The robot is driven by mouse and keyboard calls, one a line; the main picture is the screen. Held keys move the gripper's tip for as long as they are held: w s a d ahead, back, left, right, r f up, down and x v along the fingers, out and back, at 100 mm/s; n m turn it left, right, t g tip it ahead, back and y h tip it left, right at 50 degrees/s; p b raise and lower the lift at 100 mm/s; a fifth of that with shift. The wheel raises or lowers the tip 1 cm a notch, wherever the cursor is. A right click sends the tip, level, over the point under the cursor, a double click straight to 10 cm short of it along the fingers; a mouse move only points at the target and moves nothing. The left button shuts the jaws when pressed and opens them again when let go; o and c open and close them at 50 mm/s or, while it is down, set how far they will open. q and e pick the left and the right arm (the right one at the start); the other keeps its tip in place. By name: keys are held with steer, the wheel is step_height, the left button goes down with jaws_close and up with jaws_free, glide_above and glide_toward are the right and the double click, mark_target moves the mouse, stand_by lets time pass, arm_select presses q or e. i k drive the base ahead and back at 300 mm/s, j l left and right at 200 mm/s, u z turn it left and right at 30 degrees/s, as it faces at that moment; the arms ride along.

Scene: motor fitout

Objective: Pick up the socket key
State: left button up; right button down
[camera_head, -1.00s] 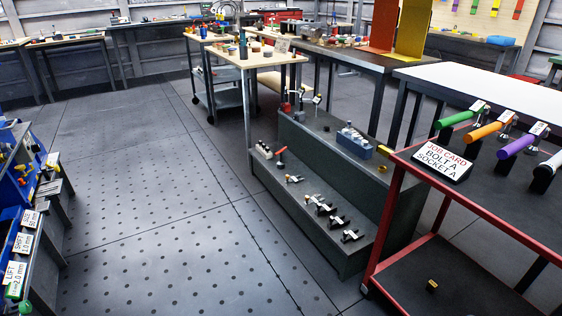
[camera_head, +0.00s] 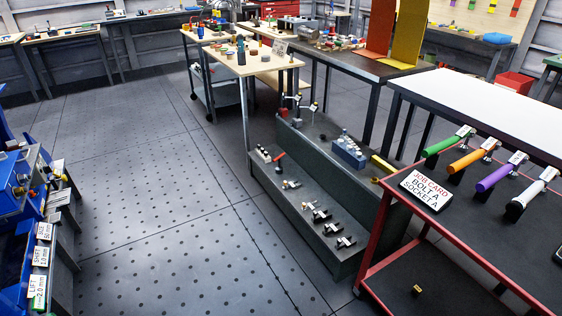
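Several tools with coloured handles lie in a row on the red-framed cart (camera_head: 400,262) at the right: a green-handled tool (camera_head: 437,146), an orange-handled tool (camera_head: 470,161), a purple-handled tool (camera_head: 494,179) and a white-handled tool (camera_head: 527,195). Each rests on a dark stand and has a small white tag too small to read. I cannot tell which one is the socket key. Neither of my grippers is in view.
A grey stepped bench (camera_head: 343,268) with small fittings and a blue block (camera_head: 349,152) stands left of the cart. A small brass piece (camera_head: 416,291) lies on the cart's lower shelf. A blue station with labels (camera_head: 40,257) is at far left. Perforated floor (camera_head: 160,230) between is clear.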

mark_target(279, 170)
steer(key=i+j+z, duration=0.1)
steer(key=i, duration=0.4)
steer(key=i+j+z, duration=0.15)
steer(key=i, duration=0.35)
steer(key=i+j+z, duration=0.1)
steer(key=i+j, duration=0.25)
steer(key=i, duration=0.15)
